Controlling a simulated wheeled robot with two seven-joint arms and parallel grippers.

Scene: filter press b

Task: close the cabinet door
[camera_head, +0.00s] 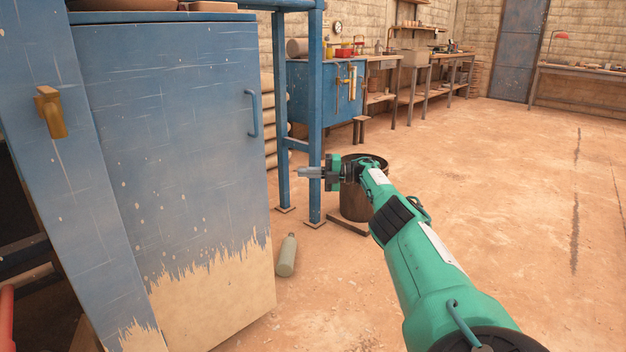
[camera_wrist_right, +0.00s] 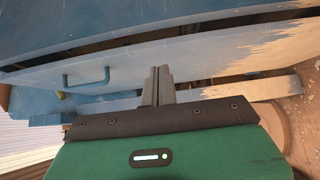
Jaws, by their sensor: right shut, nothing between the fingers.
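A worn blue door panel with a bar handle (camera_head: 253,113) fills the left of the head view; its paint is worn to bare tan at the bottom. A narrower blue panel (camera_head: 60,190) with a brass latch (camera_head: 50,112) stands beside it at the far left, tilted in the picture. I cannot tell how far the door stands open. My right gripper (camera_head: 303,172) is shut and empty, right of the door's handle edge, pointing left. In the right wrist view its fingers (camera_wrist_right: 158,84) appear in front of the handled panel (camera_wrist_right: 195,68), and a dark gap separates two panels. My left gripper is out of view.
A blue frame leg (camera_head: 315,110) and a rusty drum (camera_head: 355,203) stand close behind my right gripper. Workbenches line the back wall. The floor at right is clear.

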